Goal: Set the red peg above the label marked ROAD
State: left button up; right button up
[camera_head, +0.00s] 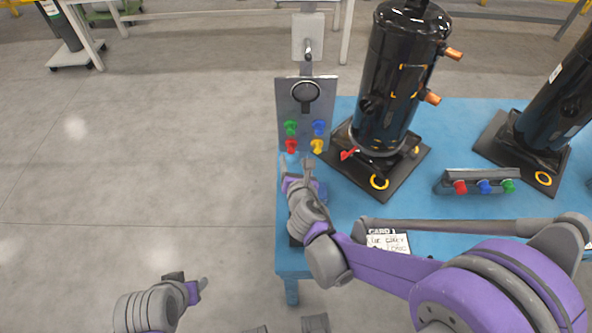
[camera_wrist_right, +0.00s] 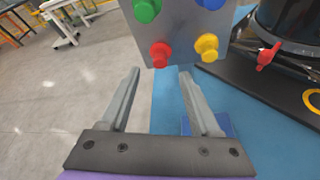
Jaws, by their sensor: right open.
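A red peg (camera_head: 291,146) sits in the lower left of an upright grey panel (camera_head: 284,107), with green, blue and yellow pegs around it. In the right wrist view the red peg (camera_wrist_right: 160,54) is just beyond and between my open fingertips. My right gripper (camera_head: 299,167) is open and empty, just in front of the panel. Another red peg (camera_head: 460,187) is on a grey rack (camera_head: 485,175) on the table, beside blue and green ones. My left gripper (camera_head: 189,284) is low at the left, away from the table; its jaws are unclear. I cannot read a ROAD label.
A black compressor (camera_head: 395,80) stands on a dark plate on the blue table (camera_head: 350,210), close right of the panel. A second compressor (camera_head: 560,100) is at the right. A card (camera_head: 388,240) with writing lies near the front edge, partly behind my right arm.

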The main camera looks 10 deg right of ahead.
aim_at(291, 152)
jog(key=x, duration=0.5)
jog(key=shift+w+f, duration=0.15)
jog(key=shift+w, duration=0.1)
grip_shut()
dwell(0.4)
dwell(1.3)
